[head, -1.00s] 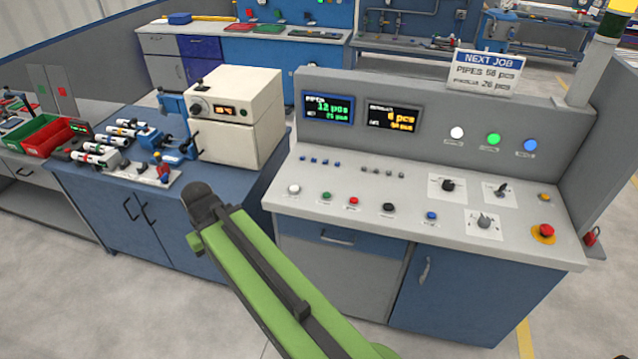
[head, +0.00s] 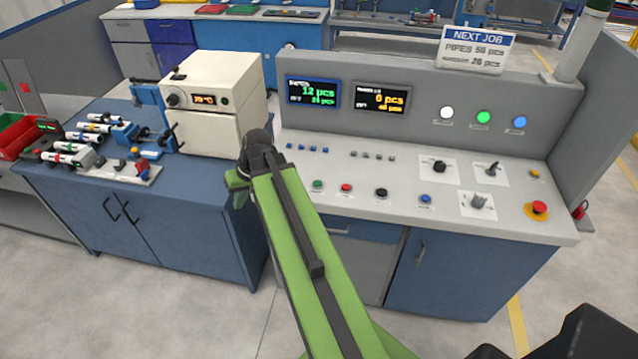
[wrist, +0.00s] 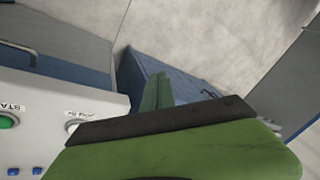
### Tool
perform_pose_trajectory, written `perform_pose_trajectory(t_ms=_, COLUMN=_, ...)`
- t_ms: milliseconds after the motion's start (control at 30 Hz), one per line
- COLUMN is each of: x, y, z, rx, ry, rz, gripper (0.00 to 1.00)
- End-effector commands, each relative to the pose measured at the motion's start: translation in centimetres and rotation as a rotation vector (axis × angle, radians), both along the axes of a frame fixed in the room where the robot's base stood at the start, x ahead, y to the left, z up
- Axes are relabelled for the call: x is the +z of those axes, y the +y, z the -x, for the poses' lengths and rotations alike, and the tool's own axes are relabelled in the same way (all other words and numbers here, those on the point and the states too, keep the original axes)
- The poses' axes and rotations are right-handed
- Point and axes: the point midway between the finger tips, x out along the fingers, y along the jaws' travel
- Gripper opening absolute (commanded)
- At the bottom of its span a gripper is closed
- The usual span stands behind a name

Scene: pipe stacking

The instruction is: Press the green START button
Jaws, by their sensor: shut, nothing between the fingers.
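The green START button (head: 318,184) is on the sloped console top (head: 400,205), left of a red button. In the head view my arm's dark wrist joint is near the console's left edge, left of the button, and the fingertips are hard to make out.
A white button (wrist: 72,127) is near the green one in the wrist view. The red button (head: 346,188), a black knob (head: 381,193) and a red emergency stop (head: 538,208) are farther right. A cream oven (head: 212,100) stands on the blue bench to the left.

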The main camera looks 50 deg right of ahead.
Motion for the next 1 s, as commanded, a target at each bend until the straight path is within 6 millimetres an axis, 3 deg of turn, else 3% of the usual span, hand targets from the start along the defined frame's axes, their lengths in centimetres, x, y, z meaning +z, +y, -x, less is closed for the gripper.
perform_pose_trajectory(t_ms=33, x=0.3, y=-4.0, z=0.1, rx=-0.058, ry=-0.047, rz=-0.025, gripper=0.0)
perform_pose_trajectory(t_ms=200, x=2.3, y=-15.5, z=2.0, rx=-0.224, ry=-0.227, rz=-0.079, gripper=0.0)
perform_pose_trajectory(t_ms=300, x=3.3, y=-21.0, z=3.8, rx=-0.302, ry=-0.315, rz=-0.086, gripper=0.0)
perform_pose_trajectory(t_ms=400, x=4.2, y=-24.9, z=5.5, rx=-0.361, ry=-0.378, rz=-0.085, gripper=0.0)
perform_pose_trajectory(t_ms=500, x=4.8, y=-27.1, z=6.6, rx=-0.394, ry=-0.416, rz=-0.082, gripper=0.0)
perform_pose_trajectory(t_ms=600, x=5.0, y=-28.1, z=7.1, rx=-0.409, ry=-0.432, rz=-0.079, gripper=0.0)
perform_pose_trajectory(t_ms=1000, x=4.7, y=-28.1, z=7.2, rx=-0.41, ry=-0.433, rz=-0.079, gripper=0.0)
